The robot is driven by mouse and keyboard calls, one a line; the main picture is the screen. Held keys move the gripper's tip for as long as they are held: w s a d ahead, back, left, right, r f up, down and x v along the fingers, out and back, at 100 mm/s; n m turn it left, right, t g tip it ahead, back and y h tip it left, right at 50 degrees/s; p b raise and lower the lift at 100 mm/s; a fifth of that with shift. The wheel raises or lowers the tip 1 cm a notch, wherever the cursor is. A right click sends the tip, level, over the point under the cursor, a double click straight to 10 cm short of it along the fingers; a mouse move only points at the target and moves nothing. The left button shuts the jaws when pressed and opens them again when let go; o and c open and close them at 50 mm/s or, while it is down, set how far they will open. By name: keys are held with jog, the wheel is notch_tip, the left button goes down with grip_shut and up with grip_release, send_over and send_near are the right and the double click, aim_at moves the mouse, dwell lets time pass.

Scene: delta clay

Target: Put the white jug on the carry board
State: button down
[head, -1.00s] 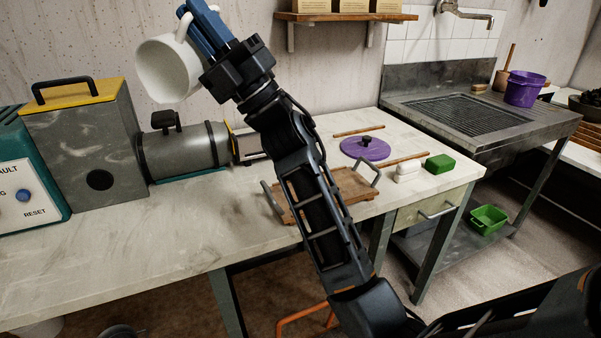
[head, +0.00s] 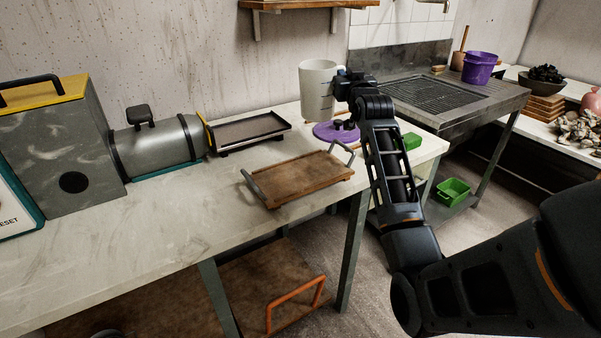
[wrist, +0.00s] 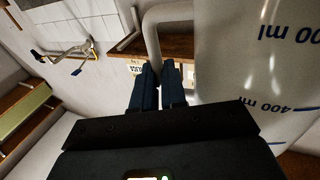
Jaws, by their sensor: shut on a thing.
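The white jug (head: 317,88) is upright in the head view, above the far right part of the bench. My gripper (wrist: 159,84) is shut on the jug's handle (wrist: 152,35). In the wrist view the jug's side (wrist: 250,60) shows blue volume marks. In the head view the gripper's fingers are mostly hidden behind my wrist. The carry board (head: 298,180), a brown wooden tray with two grey handles, lies on the bench near its front edge, left of my arm and nearer than the jug. Its top is empty.
A purple lid (head: 335,132) lies behind the board, near my arm. A dark shallow tray (head: 250,131) and a grey cylindrical machine (head: 158,147) stand to the left. A green block (head: 411,141) is right of my forearm. The bench's front left (head: 130,235) is clear.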

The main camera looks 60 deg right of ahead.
aim_at(328, 117)
jog(key=shift+y, duration=0.3)
jog(key=a+f, duration=0.4)
jog(key=a, duration=0.1)
jog(key=a+f+p, duration=0.1)
jog(key=a+f, duration=0.4)
jog(key=shift+f, duration=2)
jog(key=shift+f, duration=0.2)
jog(key=c, duration=1.2)
grip_release()
jog(key=shift+r, duration=0.1)
